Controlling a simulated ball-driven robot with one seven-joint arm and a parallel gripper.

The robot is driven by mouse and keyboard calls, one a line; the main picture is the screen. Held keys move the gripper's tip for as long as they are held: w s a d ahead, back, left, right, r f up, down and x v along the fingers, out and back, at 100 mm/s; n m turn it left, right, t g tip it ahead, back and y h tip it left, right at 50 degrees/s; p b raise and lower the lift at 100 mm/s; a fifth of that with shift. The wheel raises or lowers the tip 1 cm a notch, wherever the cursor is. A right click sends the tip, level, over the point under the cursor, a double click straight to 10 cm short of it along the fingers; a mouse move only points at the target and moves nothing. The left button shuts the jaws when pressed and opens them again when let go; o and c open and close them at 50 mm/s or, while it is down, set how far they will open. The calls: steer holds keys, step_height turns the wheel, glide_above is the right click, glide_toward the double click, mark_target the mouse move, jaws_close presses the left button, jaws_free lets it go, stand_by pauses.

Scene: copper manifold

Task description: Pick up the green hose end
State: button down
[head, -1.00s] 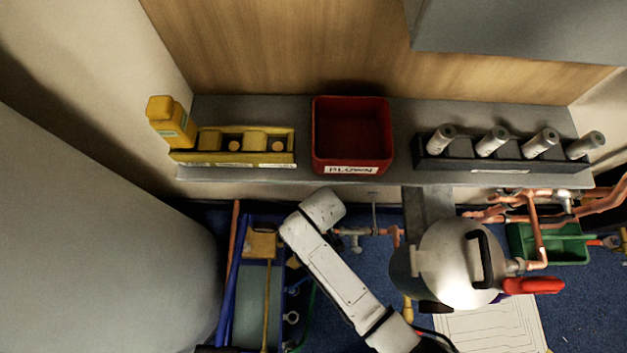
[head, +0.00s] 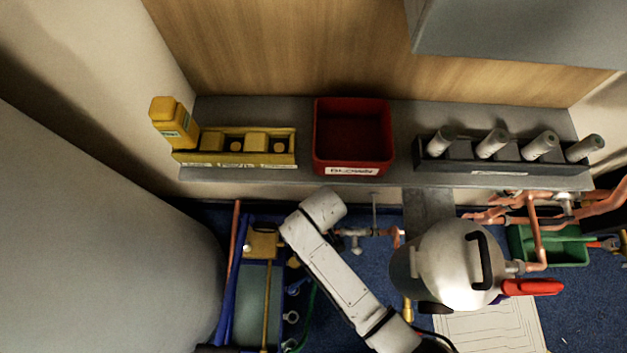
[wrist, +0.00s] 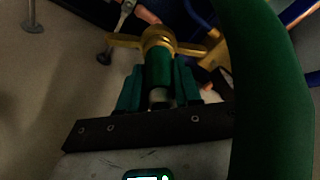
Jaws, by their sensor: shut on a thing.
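The green hose end (wrist: 158,42), with a brass fitting that has two wings, shows in the wrist view at the top middle. My gripper (wrist: 158,76) has its two teal fingers shut on the green sleeve below the brass fitting. A thick green hose (wrist: 268,90) arcs down the right side of the wrist view, close to the camera. In the head view a thin piece of green hose (head: 307,310) shows beside my white arm. My gripper is hidden there.
A blue crate (head: 283,275) with long tools stands at the lower left of the head view. A silver tank (head: 455,265) and copper pipes (head: 537,235) are at the right. A grey shelf (head: 405,125) carries a red bin (head: 352,165), a yellow rack and grey cylinders.

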step_height(320, 180, up, 3)
steer(key=shift+f+p, duration=0.1)
steer(key=shift+p, duration=0.45)
steer(key=s+a+r+p, duration=0.4)
steer(key=s+r, duration=0.5)
steer(key=s, duration=0.4)
steer(key=shift+s+a+r+p, duration=0.15)
steer(key=shift+a+r+p, duration=0.05)
steer(key=shift+p, duration=0.3)
steer(key=shift+r, duration=0.1)
step_height(320, 180, up, 4)
steer(key=p, duration=0.5)
steer(key=shift+r, duration=0.2)
steer(key=shift+f, duration=0.1)
